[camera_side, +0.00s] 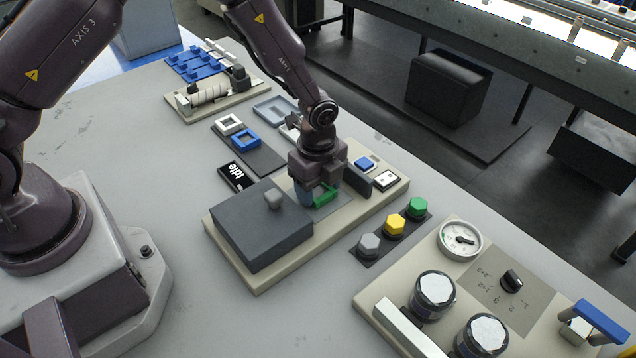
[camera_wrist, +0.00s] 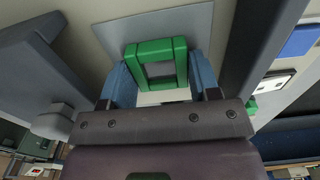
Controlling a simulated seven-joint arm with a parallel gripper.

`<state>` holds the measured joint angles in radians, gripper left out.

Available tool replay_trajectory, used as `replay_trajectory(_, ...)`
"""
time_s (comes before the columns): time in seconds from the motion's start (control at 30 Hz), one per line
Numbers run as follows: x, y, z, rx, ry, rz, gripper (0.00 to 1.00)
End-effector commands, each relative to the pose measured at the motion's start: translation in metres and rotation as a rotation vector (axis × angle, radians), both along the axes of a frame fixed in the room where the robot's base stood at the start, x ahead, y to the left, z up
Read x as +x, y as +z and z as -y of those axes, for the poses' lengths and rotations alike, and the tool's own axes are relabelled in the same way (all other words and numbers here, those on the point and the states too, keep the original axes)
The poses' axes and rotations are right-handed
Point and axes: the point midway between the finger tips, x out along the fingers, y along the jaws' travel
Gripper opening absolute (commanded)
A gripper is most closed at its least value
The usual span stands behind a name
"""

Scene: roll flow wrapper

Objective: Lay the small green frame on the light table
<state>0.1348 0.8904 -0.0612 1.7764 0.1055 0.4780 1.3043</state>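The small green frame (camera_wrist: 156,62) is a square ring with an open middle. It sits between the blue fingers of my gripper (camera_wrist: 160,75), which appear to press on its two sides. In the side view the green frame (camera_side: 325,196) shows partly at the fingertips of my gripper (camera_side: 318,192), low over a flat grey plate (camera_side: 341,201) on a beige base. The plate also shows in the wrist view (camera_wrist: 190,20). Whether the frame touches the plate is unclear. I cannot tell for sure which surface is the light table.
A dark grey box (camera_side: 262,222) with a knob stands left of my gripper, and a dark upright block (camera_side: 356,180) stands close on its right. White and blue frames (camera_side: 245,139) lie on a dark mat behind. Coloured hexagonal buttons (camera_side: 394,226) stand to the right.

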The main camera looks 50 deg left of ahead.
Motion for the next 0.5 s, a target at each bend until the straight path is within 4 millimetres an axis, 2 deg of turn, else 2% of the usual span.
replay_trajectory(0.03, 0.000, 0.000, 0.000, 0.000, 0.000, 0.000, 0.68)
replay_trajectory(0.1, 0.000, 0.000, 0.000, 0.000, 0.000, 0.000, 0.80)
replay_trajectory(0.37, 0.000, 0.001, 0.000, 0.000, 0.001, 0.000, 0.80)
replay_trajectory(0.5, 0.001, 0.013, 0.000, -0.002, 0.001, 0.004, 0.80)
